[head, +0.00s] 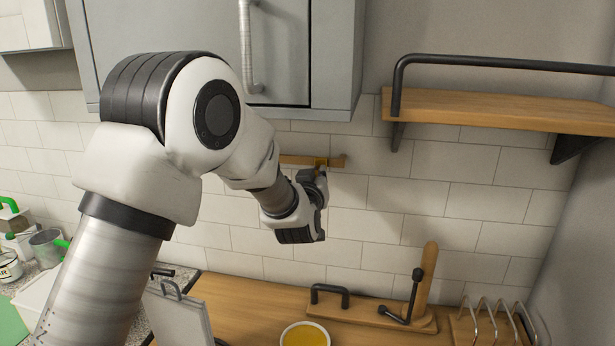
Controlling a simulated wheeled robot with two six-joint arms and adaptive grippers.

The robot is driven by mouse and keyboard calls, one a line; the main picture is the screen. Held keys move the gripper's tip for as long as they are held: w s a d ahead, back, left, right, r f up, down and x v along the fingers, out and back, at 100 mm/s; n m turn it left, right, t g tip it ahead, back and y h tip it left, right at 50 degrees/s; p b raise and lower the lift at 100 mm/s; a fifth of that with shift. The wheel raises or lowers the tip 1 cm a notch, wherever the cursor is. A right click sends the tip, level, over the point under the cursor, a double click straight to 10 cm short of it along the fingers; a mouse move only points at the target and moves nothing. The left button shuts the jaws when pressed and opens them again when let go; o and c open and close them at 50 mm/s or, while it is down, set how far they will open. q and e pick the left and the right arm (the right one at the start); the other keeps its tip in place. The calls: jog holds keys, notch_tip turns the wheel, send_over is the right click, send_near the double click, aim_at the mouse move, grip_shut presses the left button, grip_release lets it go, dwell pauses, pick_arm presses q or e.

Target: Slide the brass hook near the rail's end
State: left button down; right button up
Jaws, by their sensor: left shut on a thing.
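A wooden rail (296,160) is fixed to the white tiled wall below the grey cabinet. Its right end shows, and my arm hides its left part. The brass hook (321,162) sits on the rail a little short of the right end. My left gripper (319,184) is just below the rail and shut on the brass hook. The lower part of the hook is hidden by the gripper. My right gripper is not in view.
The grey cabinet (335,60) hangs above the rail. A wooden shelf (480,108) with a black bar is on the right. On the wooden counter (240,300) stand a yellow-filled bowl (304,336), a board with black handles (372,313) and a wire rack (492,322). The wall right of the rail is clear.

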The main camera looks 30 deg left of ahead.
pick_arm(q)
jog(key=shift+a, duration=0.15)
jog(key=c, duration=1.3)
grip_release()
jog(key=shift+a, duration=0.1)
jog(key=shift+c, duration=0.2)
jog(key=shift+o, duration=0.5)
jog(key=shift+w+f, duration=0.15)
jog(key=shift+w, duration=0.05)
jog(key=v, duration=1.2)
jog(key=shift+f, duration=0.1)
